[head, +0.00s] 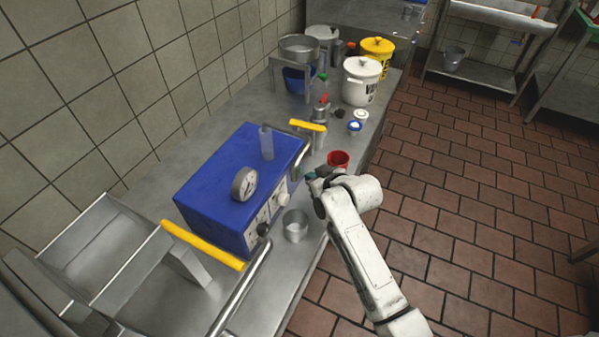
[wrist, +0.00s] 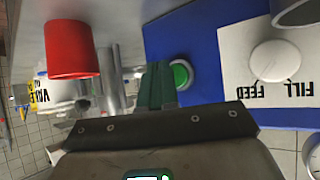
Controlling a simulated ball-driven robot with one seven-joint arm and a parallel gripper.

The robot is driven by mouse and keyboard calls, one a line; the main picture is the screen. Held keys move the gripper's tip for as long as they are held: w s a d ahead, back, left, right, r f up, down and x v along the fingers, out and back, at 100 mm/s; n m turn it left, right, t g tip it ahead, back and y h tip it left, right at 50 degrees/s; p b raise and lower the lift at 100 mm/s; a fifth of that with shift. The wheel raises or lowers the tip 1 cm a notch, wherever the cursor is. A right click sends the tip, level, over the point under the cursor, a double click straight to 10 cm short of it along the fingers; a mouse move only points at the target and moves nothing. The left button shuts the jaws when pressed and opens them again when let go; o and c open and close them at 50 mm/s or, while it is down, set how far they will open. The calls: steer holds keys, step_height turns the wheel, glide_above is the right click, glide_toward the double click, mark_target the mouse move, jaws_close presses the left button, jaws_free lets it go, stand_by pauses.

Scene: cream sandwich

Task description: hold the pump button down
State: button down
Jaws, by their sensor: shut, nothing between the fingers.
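My gripper (head: 308,178) is at the machine's right side. In the wrist view, its green fingers (wrist: 157,78) are shut and empty. Their tips appear just left of the button, partly overlapping its rim. I cannot tell whether they touch it or whether it is pressed. My gripper hides this spot in the head view.
A white FILL/FEED plate with a round white knob (wrist: 274,61) is right of the button. A red cup (head: 338,160) stands close to my gripper. A metal cup (head: 295,226) stands before the machine. White (head: 361,84) and yellow (head: 378,50) buckets stand farther back.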

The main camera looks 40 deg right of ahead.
steer(key=shift+w, duration=0.1)
steer(key=shift+w+a, duration=0.15)
steer(key=shift+w, duration=0.15)
steer(key=shift+w+a, duration=0.15)
steer(key=shift+w, duration=0.25)
stand_by(0.8)
steer(key=shift+s, duration=0.1)
stand_by(4.7)
steer(key=shift+s+d+p, duration=0.25)
steer(key=shift+s+p, duration=0.15)
steer(key=shift+s, duration=0.35)
steer(key=shift+s+d+p, duration=0.3)
steer(key=shift+s, duration=0.5)
steer(key=shift+s+d+p, duration=0.3)
steer(key=shift+s+p, duration=0.05)
steer(key=shift+s, duration=0.4)
steer(key=shift+s+d+p, duration=0.3)
steer(key=shift+s, duration=0.5)
